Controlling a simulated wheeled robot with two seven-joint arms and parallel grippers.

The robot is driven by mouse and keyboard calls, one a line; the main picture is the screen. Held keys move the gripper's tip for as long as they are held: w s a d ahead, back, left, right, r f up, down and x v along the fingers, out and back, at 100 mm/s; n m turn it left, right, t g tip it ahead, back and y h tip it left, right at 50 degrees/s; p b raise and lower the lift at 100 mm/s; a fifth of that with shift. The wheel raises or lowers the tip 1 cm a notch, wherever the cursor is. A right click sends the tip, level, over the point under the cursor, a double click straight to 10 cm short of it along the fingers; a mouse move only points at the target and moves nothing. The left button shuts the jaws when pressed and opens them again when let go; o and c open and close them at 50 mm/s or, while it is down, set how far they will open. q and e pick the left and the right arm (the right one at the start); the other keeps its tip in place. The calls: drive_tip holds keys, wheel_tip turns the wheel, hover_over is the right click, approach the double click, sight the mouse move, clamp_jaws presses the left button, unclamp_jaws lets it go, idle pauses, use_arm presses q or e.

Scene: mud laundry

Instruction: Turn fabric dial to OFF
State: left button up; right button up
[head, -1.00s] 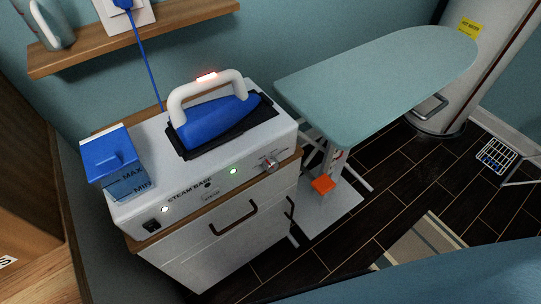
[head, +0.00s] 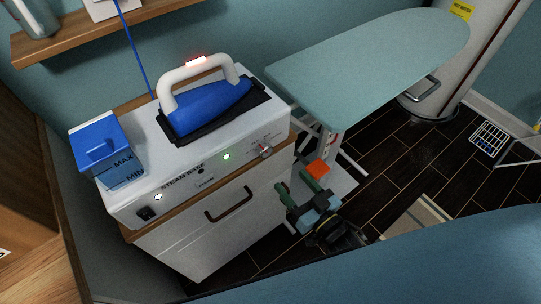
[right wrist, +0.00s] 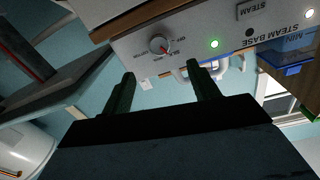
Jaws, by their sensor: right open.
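The fabric dial (head: 264,150) is a small silver knob at the right end of the front panel of the white steam base (head: 225,172). In the right wrist view the dial (right wrist: 157,45) has a red mark and small printing around it; the setting is too small to read. My right gripper (head: 296,187) is open and empty, below and slightly right of the dial in the head view. In the right wrist view its two dark green fingers (right wrist: 160,74) stand apart, with the dial beyond and between them, not touched. My left gripper is not in view.
A blue iron (head: 208,105) with a white handle rests on top of the base. A blue-lidded water tank (head: 103,150) is at its left end. A teal ironing board (head: 375,62) extends above and right of my right gripper. A drawer handle (head: 229,204) sticks out below the panel.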

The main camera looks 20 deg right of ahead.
sight(267, 154)
drive_tip(key=x, duration=1)
drive_tip(key=shift+w+a+f+b, duration=0.1)
drive_tip(key=shift+w+b, duration=0.2)
drive_tip(key=shift+w, duration=0.1)
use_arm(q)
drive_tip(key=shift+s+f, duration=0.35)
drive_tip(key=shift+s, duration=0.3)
use_arm(e)
drive_tip(key=c, duration=1)
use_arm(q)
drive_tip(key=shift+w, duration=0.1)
use_arm(e)
drive_tip(key=shift+o, duration=0.2)
drive_tip(key=shift+n, duration=0.4)
drive_tip(key=n, duration=0.3)
drive_tip(key=shift+f+n, duration=0.1)
drive_tip(key=shift+n, duration=0.3)
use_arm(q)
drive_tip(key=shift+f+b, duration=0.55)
use_arm(e)
drive_tip(key=n, duration=0.5)
drive_tip(key=shift+n, duration=0.4)
